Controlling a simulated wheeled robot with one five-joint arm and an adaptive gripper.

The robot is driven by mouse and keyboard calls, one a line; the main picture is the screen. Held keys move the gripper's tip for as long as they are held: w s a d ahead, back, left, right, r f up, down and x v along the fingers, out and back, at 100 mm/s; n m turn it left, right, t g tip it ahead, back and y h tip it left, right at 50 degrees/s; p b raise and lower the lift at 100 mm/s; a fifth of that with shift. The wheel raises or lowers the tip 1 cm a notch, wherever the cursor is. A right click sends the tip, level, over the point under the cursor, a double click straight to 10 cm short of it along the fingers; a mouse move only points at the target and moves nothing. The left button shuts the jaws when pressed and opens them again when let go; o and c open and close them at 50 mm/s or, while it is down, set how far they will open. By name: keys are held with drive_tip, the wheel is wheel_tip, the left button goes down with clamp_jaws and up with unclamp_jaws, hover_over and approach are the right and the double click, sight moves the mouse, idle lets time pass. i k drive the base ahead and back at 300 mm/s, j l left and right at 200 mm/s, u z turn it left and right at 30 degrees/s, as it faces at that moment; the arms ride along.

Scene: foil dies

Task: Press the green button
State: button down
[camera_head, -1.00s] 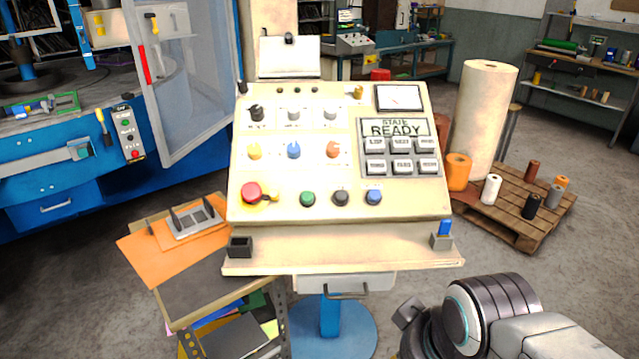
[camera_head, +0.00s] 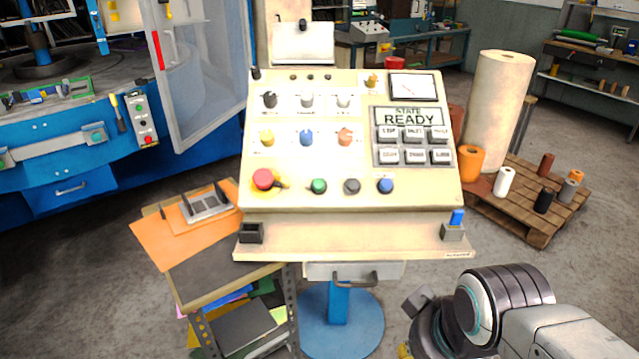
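The green button (camera_head: 318,186) sits in the bottom row of the cream control panel (camera_head: 225,0), between a red mushroom button (camera_head: 263,179) on its left and a dark grey button (camera_head: 352,187) on its right. A blue button (camera_head: 385,186) is farther right. The panel's display reads READY. My arm shows at the lower right, below and right of the panel and well apart from the green button. My gripper's fingers are not clearly visible there, so their opening cannot be told.
A small cart (camera_head: 182,287) with orange sheets stands at the left of the panel's pedestal. A pallet (camera_head: 530,222) with rolls stands at the right. A blue machine (camera_head: 60,190) with an open clear door fills the left. The panel's shelf juts out below the buttons.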

sight(318, 185)
drive_tip(key=j+u, duration=0.25)
drive_tip(key=u, duration=0.2)
drive_tip(key=j+u, duration=0.25)
drive_tip(key=u, duration=0.15)
drive_tip(key=j+u, duration=0.3)
drive_tip(key=u, duration=0.15)
drive_tip(key=j+u, duration=0.25)
drive_tip(key=u, duration=0.15)
